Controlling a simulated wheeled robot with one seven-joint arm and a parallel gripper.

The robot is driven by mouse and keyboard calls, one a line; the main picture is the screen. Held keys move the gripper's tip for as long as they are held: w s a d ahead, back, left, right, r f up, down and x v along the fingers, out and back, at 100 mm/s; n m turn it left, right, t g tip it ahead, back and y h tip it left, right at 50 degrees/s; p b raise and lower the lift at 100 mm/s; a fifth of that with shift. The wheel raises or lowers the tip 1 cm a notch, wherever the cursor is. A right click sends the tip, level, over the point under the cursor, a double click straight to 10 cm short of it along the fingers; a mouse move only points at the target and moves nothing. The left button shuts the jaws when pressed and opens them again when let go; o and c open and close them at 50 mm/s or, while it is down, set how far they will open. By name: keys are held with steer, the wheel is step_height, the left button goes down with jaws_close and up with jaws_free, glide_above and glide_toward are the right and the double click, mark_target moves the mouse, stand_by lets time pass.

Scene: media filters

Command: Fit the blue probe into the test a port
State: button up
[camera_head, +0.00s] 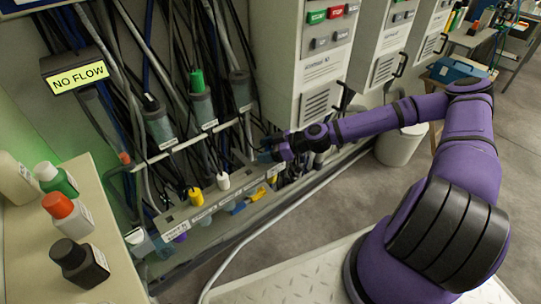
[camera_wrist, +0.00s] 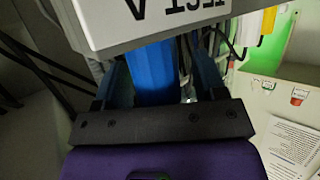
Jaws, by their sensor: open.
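The blue probe (camera_wrist: 153,75) stands between the fingers of my gripper (camera_wrist: 162,78) in the wrist view. The gripper is open around it, with a gap to the right finger and little or none to the left. The probe's far end goes out of sight behind a grey ledge with a white label (camera_wrist: 145,18), upside down and partly cut off, apparently reading TEST A. The port opening is hidden, so I cannot tell how deep the probe sits. In the head view my gripper (camera_head: 268,154) is at the right end of the grey port rail (camera_head: 205,207).
A yellow probe (camera_head: 196,196) and a white probe (camera_head: 223,181) stand on the rail to the left. Hanging cables and filter cups crowd behind it. A grey cabinet (camera_head: 322,70) stands close behind my arm. Bottles (camera_head: 68,220) stand on a counter at left.

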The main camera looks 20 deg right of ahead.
steer(key=c, duration=1.1)
steer(key=shift+r, duration=0.75)
steer(key=r, duration=0.5)
steer(key=shift+s+d+r, duration=0.1)
steer(key=shift+d+r, duration=0.1)
steer(key=shift+r, duration=0.15)
steer(key=s+d, duration=0.4)
steer(key=d, duration=0.3)
steer(key=s+d, duration=0.4)
steer(key=d, duration=0.4)
steer(key=shift+d, duration=0.3)
steer(key=shift+f, duration=0.1)
